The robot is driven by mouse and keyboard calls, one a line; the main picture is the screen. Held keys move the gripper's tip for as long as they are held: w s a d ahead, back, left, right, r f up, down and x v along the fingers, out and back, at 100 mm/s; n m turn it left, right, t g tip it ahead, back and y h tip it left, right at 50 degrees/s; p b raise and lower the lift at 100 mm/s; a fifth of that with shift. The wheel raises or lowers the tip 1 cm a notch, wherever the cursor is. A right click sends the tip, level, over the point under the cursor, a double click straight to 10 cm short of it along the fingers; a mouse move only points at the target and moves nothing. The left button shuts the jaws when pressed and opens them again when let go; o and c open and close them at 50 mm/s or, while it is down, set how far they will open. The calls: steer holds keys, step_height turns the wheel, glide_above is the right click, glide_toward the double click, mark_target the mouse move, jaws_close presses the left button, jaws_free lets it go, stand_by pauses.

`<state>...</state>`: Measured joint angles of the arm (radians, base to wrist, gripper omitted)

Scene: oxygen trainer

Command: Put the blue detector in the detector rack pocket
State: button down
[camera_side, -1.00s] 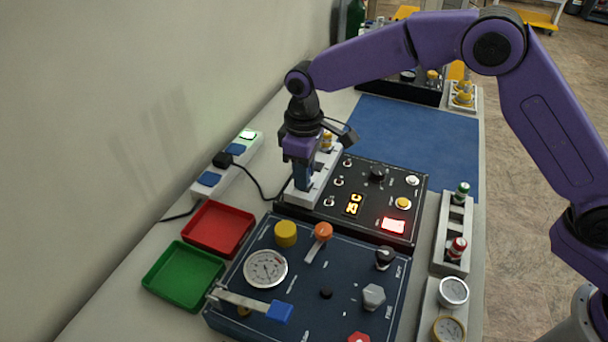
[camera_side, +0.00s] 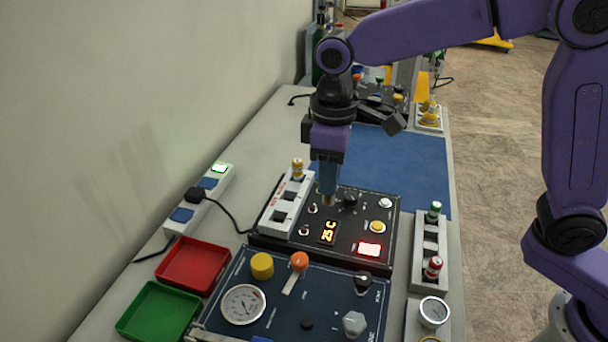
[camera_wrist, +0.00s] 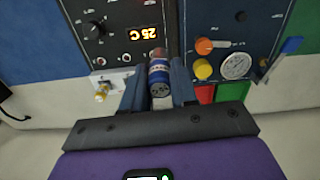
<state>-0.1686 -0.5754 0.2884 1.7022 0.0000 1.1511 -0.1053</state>
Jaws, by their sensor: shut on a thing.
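My gripper (camera_side: 328,190) is shut on the blue detector (camera_wrist: 160,77), which hangs between the fingers in the wrist view; in the side view the fingers largely hide it. It is held above the black panel with the 25 C display, right of a white rack (camera_side: 277,222). That rack holds a yellow-topped detector (camera_side: 297,170) at its far end, and its nearer pockets look empty. A second pale rack (camera_side: 417,258) at the right holds a green detector (camera_side: 434,211) and a red detector (camera_side: 433,267), with an open pocket between them.
The black panel (camera_side: 340,255) has knobs and switches below my gripper. A dark blue panel (camera_side: 275,318) with gauge and knobs lies in front. Red (camera_side: 193,267) and green (camera_side: 158,312) trays are at left. A blue mat (camera_side: 405,165) is clear behind.

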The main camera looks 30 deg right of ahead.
steer(key=s+d+f, duration=0.4)
steer(key=s+d, duration=0.1)
steer(key=d, duration=0.4)
steer(key=s+d+f, duration=0.5)
steer(key=s+d, duration=0.1)
steer(key=d, duration=0.4)
steer(key=shift+d+f, duration=0.15)
steer(key=shift+d, duration=0.1)
steer(key=shift+f, duration=2.5)
steer(key=shift+f, duration=1.65)
steer(key=c, duration=0.8)
jaws_free()
